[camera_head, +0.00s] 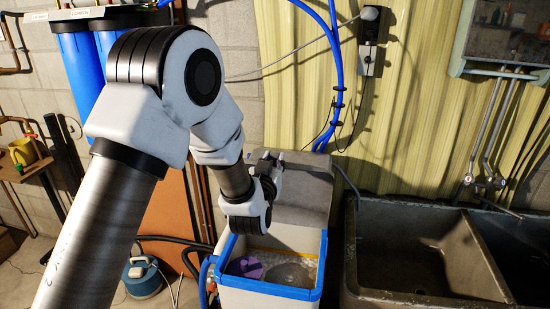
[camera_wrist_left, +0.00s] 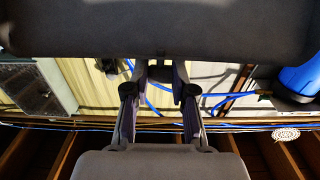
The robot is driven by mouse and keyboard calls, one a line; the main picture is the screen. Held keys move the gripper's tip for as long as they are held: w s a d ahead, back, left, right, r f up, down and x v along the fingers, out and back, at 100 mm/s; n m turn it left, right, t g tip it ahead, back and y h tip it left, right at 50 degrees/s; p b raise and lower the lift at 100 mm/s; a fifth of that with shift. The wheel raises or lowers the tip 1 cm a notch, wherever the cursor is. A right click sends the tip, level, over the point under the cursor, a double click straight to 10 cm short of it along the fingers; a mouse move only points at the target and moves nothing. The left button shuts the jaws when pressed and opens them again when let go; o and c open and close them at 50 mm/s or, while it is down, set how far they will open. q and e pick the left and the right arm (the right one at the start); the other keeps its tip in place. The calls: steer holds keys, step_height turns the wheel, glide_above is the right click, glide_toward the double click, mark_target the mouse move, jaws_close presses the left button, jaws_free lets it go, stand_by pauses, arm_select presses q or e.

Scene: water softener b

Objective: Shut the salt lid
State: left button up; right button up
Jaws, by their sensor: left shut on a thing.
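The grey salt lid (camera_head: 305,190) stands raised and tilted back behind the open top of the water softener (camera_head: 265,292). Inside the blue-rimmed opening, a purple part (camera_head: 245,267) and a grey round part show. My left gripper (camera_head: 274,161) is at the lid's upper left edge, shut on it; the arm partly hides the contact. In the left wrist view the gripper fingers (camera_wrist_left: 160,72) reach up to the edge of a broad dark grey panel (camera_wrist_left: 160,28), which looks like the lid. My right gripper is not in view.
A stone sink (camera_head: 420,250) stands close on the right of the softener. Blue hoses (camera_head: 337,70) run down the wall behind. Blue filter housings (camera_head: 80,70) hang at the upper left. A blue canister (camera_head: 142,278) sits on the floor at the left.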

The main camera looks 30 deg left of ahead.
arm_select(q)
steer(key=s+f+b, duration=0.1)
steer(key=s+b, duration=0.1)
steer(key=s, duration=0.1)
steer(key=s+d+f, duration=0.1)
steer(key=shift+s+d+f+b, duration=0.1)
steer(key=shift+s+f+b, duration=0.1)
steer(key=shift+f+b, duration=0.2)
steer(key=shift+r, duration=0.1)
steer(key=s+d+f+b, duration=0.1)
steer(key=s+f+b, duration=0.5)
steer(key=b, duration=0.1)
steer(key=shift+d, duration=0.3)
stand_by(0.3)
